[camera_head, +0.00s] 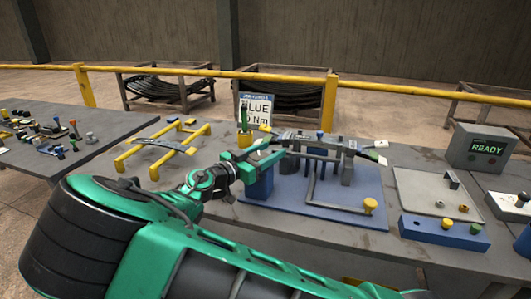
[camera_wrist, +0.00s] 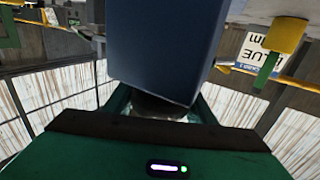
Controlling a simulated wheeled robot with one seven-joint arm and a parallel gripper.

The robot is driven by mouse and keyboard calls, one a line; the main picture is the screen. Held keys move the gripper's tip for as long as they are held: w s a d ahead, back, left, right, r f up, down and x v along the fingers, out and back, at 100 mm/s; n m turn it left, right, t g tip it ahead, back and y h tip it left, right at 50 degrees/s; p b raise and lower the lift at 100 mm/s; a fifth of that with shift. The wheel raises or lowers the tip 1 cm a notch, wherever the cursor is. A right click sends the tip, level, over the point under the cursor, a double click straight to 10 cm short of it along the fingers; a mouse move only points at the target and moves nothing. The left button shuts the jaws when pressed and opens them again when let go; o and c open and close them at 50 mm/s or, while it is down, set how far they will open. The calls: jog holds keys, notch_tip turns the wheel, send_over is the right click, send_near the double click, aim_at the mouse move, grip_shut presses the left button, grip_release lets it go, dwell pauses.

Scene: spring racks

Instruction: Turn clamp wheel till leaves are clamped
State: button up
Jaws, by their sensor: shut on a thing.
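My gripper (camera_head: 240,168) is at the left end of the clamp fixture, against its blue block (camera_head: 262,184). In the wrist view the blue block (camera_wrist: 165,45) fills the upper middle. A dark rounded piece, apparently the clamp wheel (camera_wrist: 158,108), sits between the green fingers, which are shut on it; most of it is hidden. The dark leaves (camera_head: 312,139) lie across the top of the fixture, over the blue base plate (camera_head: 335,193). I cannot tell whether they are pressed tight.
A sign reading BLUE and Nm (camera_head: 256,108) stands behind. A yellow frame (camera_head: 140,158) is on the left of the bench. A grey box (camera_head: 480,147) reading READY and a blue box with buttons (camera_head: 440,232) are on the right. A bar with a yellow knob (camera_head: 370,205) lies in front.

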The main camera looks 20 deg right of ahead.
jog(key=shift+s+d+m+g+h, duration=0.1)
jog(key=shift+s+m+g+h, duration=0.2)
jog(key=shift+m+g, duration=0.65)
jog(key=shift+s+a+m+g+h, duration=0.15)
jog(key=shift+m+g+h, duration=0.35)
jog(key=shift+g, duration=0.9)
jog(key=shift+s+d+m+g+h, duration=0.15)
jog(key=shift+s+m+g+h, duration=0.1)
jog(key=shift+m+g, duration=0.75)
jog(key=shift+s+g, duration=0.1)
jog(key=shift+g, duration=0.15)
jog(key=o, duration=1)
jog(key=shift+o, duration=0.2)
jog(key=a, duration=1)
jog(key=shift+s+a, duration=0.2)
jog(key=shift+a, duration=0.2)
